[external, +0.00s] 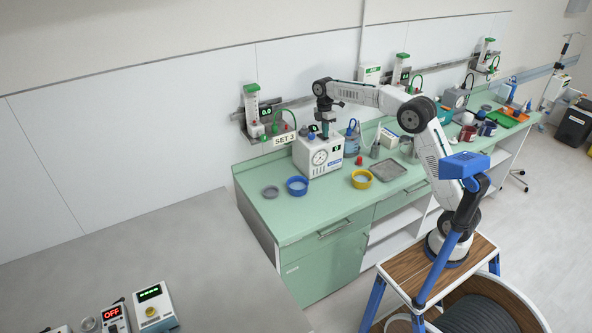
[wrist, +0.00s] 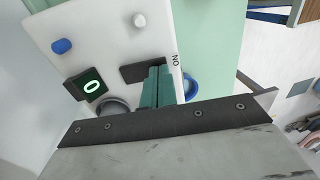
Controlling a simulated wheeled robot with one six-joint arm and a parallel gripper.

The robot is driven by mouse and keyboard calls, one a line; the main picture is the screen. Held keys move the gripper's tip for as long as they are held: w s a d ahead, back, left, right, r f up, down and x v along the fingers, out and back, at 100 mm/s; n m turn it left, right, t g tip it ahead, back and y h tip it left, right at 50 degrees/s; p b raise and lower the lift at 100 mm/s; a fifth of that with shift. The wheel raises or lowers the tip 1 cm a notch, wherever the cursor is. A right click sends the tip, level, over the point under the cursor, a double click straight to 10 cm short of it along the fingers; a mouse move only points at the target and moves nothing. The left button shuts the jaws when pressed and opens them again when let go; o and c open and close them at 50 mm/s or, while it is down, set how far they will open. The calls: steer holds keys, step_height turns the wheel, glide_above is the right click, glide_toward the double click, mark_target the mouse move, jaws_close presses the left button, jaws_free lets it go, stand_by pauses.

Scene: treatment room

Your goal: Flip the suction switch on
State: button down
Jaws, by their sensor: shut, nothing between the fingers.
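My gripper (external: 325,135) points down at the top of the unit. In the wrist view its teal fingers (wrist: 158,82) are together and empty, right beside the switch and covering part of it. I cannot tell whether they touch it, nor which way the switch is tipped.
The unit's top also holds a blue knob (wrist: 62,46), a white knob (wrist: 139,20) and a small display (wrist: 92,86) reading 0.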

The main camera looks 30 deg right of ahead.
steer(key=shift+f, duration=0.2)
steer(key=shift+f+t, duration=0.2)
steer(key=shift+t, duration=0.1)
steer(key=shift+w+r, duration=0.1)
stand_by(0.3)
steer(key=shift+w+r, duration=0.2)
steer(key=shift+w, duration=0.35)
step_height(320, 180, up, 14)
steer(key=s, duration=0.2)
stand_by(0.3)
